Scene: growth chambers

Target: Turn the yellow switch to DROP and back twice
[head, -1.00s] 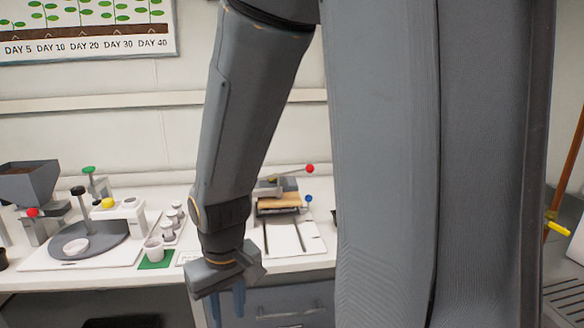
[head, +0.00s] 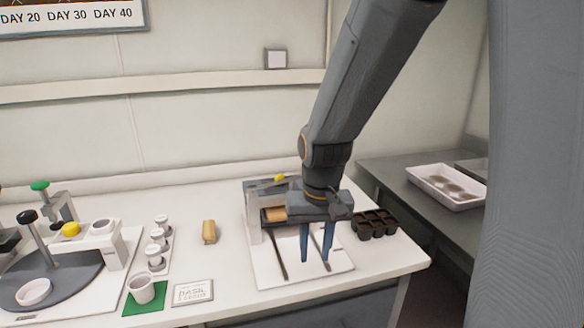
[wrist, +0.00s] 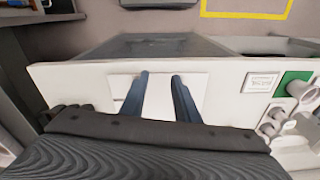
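Two yellow parts show in the head view: a small yellow piece (head: 280,178) on top of the grey and white device behind my gripper, and a round yellow knob (head: 70,229) on the apparatus at the left. I cannot tell which is the switch, and no DROP label is readable. My gripper (head: 315,263) points down in front of the grey and white device (head: 252,190), above its white base plate. Its two blue fingers are apart with nothing between them, also in the wrist view (wrist: 157,78). My gripper and arm hide part of the device.
A tan block (head: 208,232) lies left of the device. A white cup (head: 142,290) stands on a green mat beside a BASIL card (head: 193,292). A dark cell tray (head: 375,224) is at the right. A white tray (head: 446,187) sits on the grey side bench.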

